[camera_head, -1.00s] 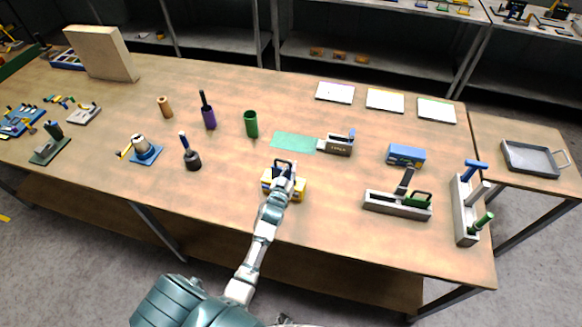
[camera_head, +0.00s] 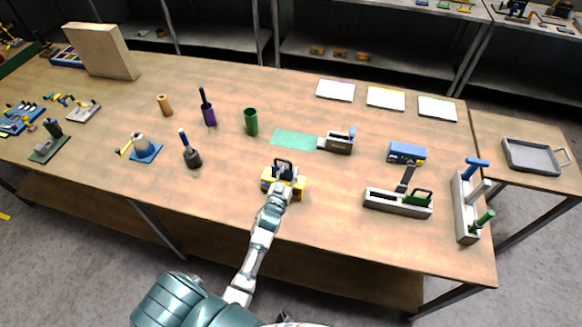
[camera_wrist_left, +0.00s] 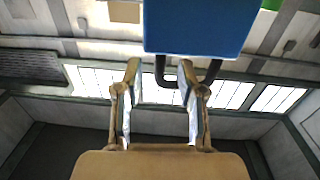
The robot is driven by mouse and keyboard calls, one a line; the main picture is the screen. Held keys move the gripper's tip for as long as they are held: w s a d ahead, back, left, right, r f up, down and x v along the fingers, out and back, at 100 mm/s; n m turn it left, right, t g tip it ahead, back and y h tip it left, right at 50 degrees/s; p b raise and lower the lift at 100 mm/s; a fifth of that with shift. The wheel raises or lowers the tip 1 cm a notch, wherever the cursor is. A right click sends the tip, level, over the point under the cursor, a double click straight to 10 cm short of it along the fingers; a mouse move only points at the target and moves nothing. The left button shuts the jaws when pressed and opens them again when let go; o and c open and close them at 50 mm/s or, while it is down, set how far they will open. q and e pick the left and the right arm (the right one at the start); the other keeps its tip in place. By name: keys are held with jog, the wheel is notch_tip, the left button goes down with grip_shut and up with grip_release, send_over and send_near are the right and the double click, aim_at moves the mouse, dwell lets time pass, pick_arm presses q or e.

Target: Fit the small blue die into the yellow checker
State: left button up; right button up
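The yellow checker (camera_head: 299,188) stands near the front edge of the table, partly hidden by my left wrist. A black handle (camera_head: 284,162) rises above it. My left gripper (camera_wrist_left: 160,68) is close to this handle, its two fingertips apart. In the left wrist view a blue block (camera_wrist_left: 198,25), apparently the small blue die, is close by at the top with a dark loop handle. One side of the loop shows between the fingers, with a gap to the left finger. How deep the die sits in the checker is hidden. My right gripper is in neither view.
To the right stand a grey holder (camera_head: 385,204) with a green-handled piece, a blue box (camera_head: 405,152) and an upright rack (camera_head: 464,215). Behind are a green mat (camera_head: 293,140) and a grey fixture (camera_head: 339,146).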

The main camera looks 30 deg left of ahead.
pick_arm(q)
jog(key=s+d, duration=0.1)
jog(key=s, duration=0.8)
jog(key=shift+d, duration=0.4)
